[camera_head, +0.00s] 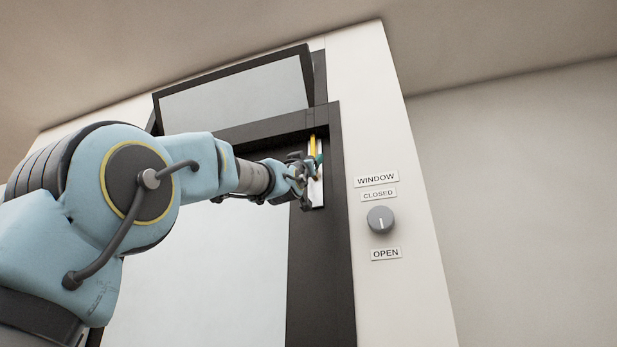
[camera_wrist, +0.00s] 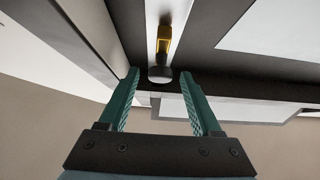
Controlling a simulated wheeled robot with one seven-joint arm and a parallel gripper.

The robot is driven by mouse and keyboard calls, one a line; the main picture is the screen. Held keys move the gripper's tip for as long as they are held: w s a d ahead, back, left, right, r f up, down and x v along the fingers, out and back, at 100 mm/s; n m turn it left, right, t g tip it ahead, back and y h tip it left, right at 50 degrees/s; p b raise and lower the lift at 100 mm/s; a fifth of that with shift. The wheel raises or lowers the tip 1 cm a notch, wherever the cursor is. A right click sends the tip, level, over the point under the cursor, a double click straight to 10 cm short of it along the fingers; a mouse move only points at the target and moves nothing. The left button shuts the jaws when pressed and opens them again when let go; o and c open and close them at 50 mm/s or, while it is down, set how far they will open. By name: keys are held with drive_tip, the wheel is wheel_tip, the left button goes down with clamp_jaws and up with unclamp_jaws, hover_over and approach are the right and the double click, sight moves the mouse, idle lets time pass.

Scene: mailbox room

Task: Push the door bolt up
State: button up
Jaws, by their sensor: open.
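The door bolt is a yellow bar with a dark, pale-faced knob; the bar (camera_head: 312,143) shows near the top of the dark door frame in the head view. In the wrist view the yellow bar (camera_wrist: 164,41) lies along a white plate, and its knob (camera_wrist: 160,75) appears between my two fingertips. My gripper (camera_head: 309,177) is at the bolt, its green fingers apart, and it hides part of the bolt and plate in the head view. My gripper also shows in the wrist view (camera_wrist: 159,77). I cannot tell whether a finger touches the knob.
A tilted window (camera_head: 238,98) stands out above the door (camera_head: 210,270). Right of the frame are a round grey dial (camera_head: 380,219) and labels reading WINDOW, CLOSED and OPEN. The wall (camera_head: 520,200) farther right is bare.

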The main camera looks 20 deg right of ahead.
drive_tip(key=b+v, duration=0.7)
drive_tip(key=v, duration=0.3)
drive_tip(key=shift+f, duration=0.15)
drive_tip(key=shift+s+a, duration=0.15)
drive_tip(key=shift+a, duration=0.05)
